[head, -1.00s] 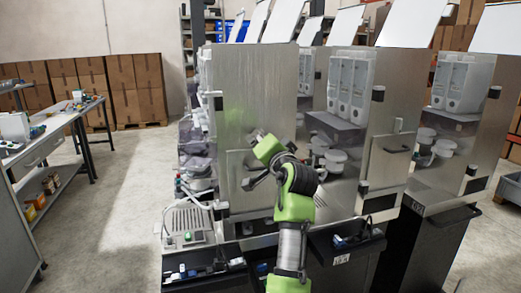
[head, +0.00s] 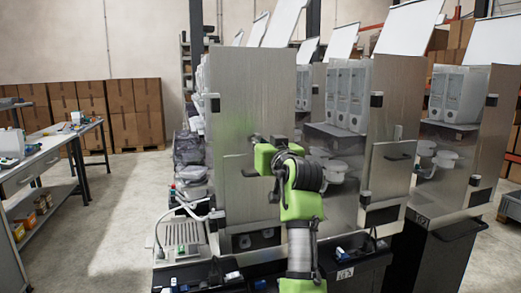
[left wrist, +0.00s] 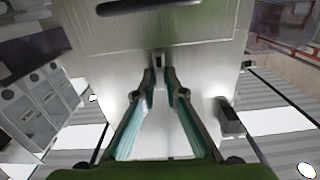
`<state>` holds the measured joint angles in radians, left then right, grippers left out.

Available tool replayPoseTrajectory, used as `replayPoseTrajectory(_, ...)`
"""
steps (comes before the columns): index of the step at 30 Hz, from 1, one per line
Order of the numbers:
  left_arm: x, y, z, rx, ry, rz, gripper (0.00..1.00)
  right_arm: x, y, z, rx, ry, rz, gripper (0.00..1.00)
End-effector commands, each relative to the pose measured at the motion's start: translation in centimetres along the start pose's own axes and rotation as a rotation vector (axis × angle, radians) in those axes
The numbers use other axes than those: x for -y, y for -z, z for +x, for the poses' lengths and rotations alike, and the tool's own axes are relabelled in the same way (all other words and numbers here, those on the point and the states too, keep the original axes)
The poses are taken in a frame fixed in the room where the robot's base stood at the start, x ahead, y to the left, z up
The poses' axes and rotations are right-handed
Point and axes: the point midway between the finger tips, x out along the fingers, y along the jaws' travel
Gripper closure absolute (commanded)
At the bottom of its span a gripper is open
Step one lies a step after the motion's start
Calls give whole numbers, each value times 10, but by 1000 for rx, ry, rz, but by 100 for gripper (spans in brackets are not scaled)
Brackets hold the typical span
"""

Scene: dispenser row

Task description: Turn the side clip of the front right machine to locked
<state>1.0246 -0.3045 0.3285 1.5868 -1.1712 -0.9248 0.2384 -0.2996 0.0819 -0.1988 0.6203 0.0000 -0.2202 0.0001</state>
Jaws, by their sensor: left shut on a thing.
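The front machine (head: 235,90) has a broad brushed-steel side panel with a small flap (head: 240,185) and its handle. My left gripper (head: 258,141) is at this panel, just above the flap. In the left wrist view its fingers (left wrist: 159,78) come together on a small dark side clip (left wrist: 158,59) at the flap's edge. The gripper is shut on this clip, and the fingers partly hide it. Which way the clip is turned is hard to tell. My right gripper is not in view.
A black latch (head: 214,103) sits on the panel's left edge. A second machine (head: 395,100) stands close on the right, with white containers (head: 347,95) between. A workbench (head: 45,155) and stacked cartons (head: 130,105) are at the left, with clear floor (head: 115,215) between.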

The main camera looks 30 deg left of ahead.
Motion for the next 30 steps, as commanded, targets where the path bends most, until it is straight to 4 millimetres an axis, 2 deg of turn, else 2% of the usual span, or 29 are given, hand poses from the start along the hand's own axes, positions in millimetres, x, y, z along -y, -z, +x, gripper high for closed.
replayPoseTrajectory(20, 0, 4, 0, -9, 0, -66, 100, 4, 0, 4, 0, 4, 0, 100)
replayPoseTrajectory(21, 0, 4, 0, -9, 0, -66, 84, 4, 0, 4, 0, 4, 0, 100)
replayPoseTrajectory(23, 0, 4, 0, -7, 0, -66, 72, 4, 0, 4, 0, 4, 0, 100)
replayPoseTrajectory(30, 0, 2, 0, -3, 0, -63, 72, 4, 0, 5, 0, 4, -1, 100)
